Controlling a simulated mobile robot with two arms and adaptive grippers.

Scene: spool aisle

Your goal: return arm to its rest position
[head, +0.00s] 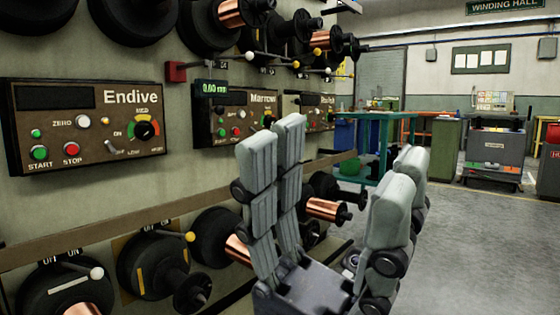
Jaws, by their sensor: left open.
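My left gripper (340,185) is large in the lower middle of the head view. Its grey padded fingers stand upright and well apart, with nothing between them. It is in front of the spool wall and hides part of the Marrow panel's lower right and some of the lower spools. No contact with the wall shows. My right gripper is not in view.
The Endive panel (88,125), with knobs and buttons, is on the wall at left; the Marrow panel (228,118) is farther along. Copper spools (325,208) and levers jut out below. A teal table (372,120) stands behind. Grey floor (470,235) is open at right.

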